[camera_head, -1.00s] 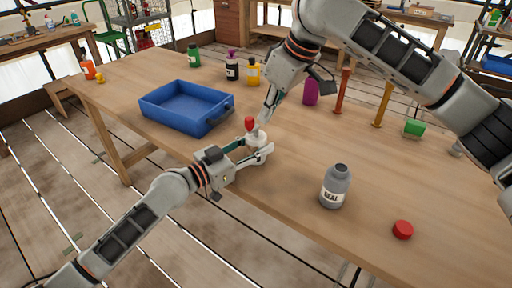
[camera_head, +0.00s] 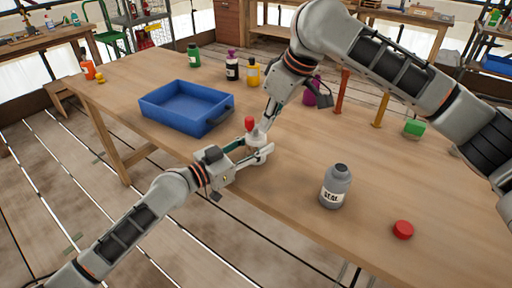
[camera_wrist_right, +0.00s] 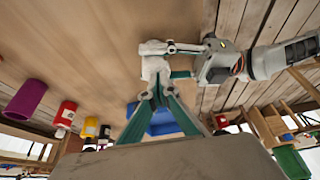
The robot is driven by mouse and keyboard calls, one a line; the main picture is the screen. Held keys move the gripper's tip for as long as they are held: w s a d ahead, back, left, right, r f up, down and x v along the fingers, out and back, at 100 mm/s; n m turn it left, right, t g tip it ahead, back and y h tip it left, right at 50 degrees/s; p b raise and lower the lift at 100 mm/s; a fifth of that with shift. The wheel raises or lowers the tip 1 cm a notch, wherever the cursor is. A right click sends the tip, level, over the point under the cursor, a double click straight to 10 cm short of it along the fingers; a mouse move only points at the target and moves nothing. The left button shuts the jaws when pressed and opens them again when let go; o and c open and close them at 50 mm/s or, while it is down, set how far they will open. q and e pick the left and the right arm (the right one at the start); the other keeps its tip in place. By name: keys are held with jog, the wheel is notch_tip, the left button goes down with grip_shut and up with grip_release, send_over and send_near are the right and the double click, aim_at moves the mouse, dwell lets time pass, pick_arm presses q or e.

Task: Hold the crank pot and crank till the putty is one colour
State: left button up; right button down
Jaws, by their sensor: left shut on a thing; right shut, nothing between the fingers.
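The crank pot (camera_head: 257,138) is a small pale pot at the table's near edge, with a red knob (camera_head: 249,124) above it. My left gripper (camera_head: 262,152) is shut around the pot from the left, and its fingers partly hide it. My right gripper (camera_head: 266,121) is shut and empty, with its tips just right of the red knob; I cannot tell if they touch it. In the right wrist view my right gripper's fingers (camera_wrist_right: 157,78) come together in front of the pot area. The putty inside is not visible.
A blue tray (camera_head: 186,107) stands left of the pot. Several bottles (camera_head: 253,72) stand at the back. The wooden table (camera_head: 300,165) is bare between pot and grey bottle.

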jog(key=shift+f, duration=0.15)
jog(key=shift+a, duration=0.15)
dwell(0.4)
jog(key=shift+w+a, duration=0.3)
jog(key=shift+a, duration=0.35)
jog(key=shift+s+a, duration=0.1)
jog(key=shift+a, duration=0.25)
jog(key=shift+d, duration=0.35)
dwell(0.4)
notch_tip(320, 180, up, 7)
dwell(0.9)
dwell(0.4)
pick_arm(q)
jog(key=o, duration=1.3)
